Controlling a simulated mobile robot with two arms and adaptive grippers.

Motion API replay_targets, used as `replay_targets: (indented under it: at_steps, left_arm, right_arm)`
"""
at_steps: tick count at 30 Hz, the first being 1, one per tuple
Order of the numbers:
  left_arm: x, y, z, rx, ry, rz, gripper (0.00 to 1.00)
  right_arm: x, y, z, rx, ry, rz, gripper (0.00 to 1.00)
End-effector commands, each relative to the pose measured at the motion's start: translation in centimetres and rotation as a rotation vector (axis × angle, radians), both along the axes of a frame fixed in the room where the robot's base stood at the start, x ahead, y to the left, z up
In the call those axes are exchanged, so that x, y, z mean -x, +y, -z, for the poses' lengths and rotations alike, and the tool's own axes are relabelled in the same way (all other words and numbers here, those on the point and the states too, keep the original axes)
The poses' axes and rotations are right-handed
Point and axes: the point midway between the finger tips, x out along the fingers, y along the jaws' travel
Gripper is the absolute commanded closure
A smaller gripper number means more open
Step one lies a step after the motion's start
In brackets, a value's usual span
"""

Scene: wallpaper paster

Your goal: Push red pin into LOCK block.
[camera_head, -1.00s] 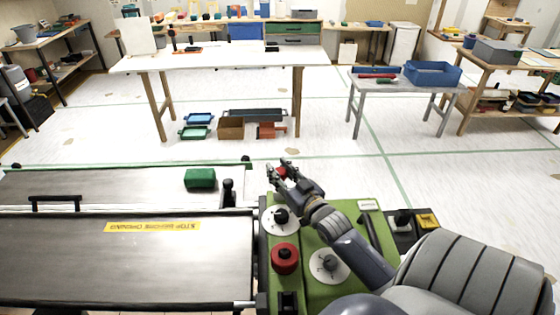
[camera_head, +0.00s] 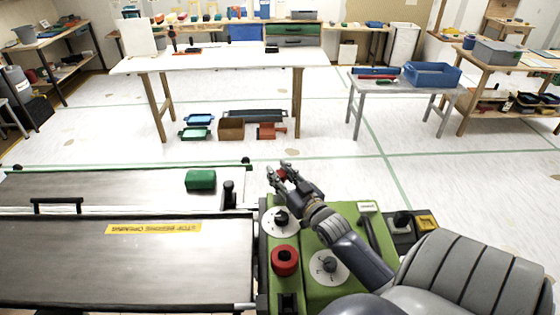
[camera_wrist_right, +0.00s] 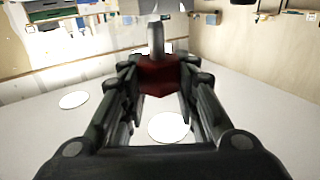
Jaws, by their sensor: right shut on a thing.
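My right gripper (camera_head: 281,173) is shut on the red pin (camera_head: 283,176), above the far end of the green control panel. In the right wrist view the pin's dark red head (camera_wrist_right: 159,76) sits between the two fingers, with a grey metal shaft (camera_wrist_right: 155,38) pointing away from the gripper. A small pale label plate (camera_head: 369,207) stands on the panel's right side, its lettering too small to read. I cannot make out which part is the LOCK block. My left gripper is not in view.
The green panel (camera_head: 340,212) carries a red knob (camera_head: 285,260), white dials (camera_head: 328,267) and a lever (camera_head: 370,229). A metal table (camera_head: 100,262) with a green block (camera_head: 201,180) and a black post (camera_head: 229,194) lies left. Open floor lies beyond the panel.

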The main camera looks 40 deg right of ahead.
Motion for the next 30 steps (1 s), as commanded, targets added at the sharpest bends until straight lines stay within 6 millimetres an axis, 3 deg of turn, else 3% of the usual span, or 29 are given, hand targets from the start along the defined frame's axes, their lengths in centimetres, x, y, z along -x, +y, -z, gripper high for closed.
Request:
replay_targets:
  at_steps: [22,23,25,30]
  left_arm:
    - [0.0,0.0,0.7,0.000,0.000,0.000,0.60]
    - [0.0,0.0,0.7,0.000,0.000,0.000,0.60]
    - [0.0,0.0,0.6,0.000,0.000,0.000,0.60]
    - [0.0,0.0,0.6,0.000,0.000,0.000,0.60]
  right_arm:
    - [0.0,0.0,1.1,0.000,-0.002,0.000,0.95]
    - [0.0,0.0,1.1,0.000,-0.002,0.000,0.67]
    - [0.0,0.0,1.0,0.000,-0.002,0.000,0.51]
    - [0.0,0.0,1.0,0.000,-0.001,0.000,0.48]
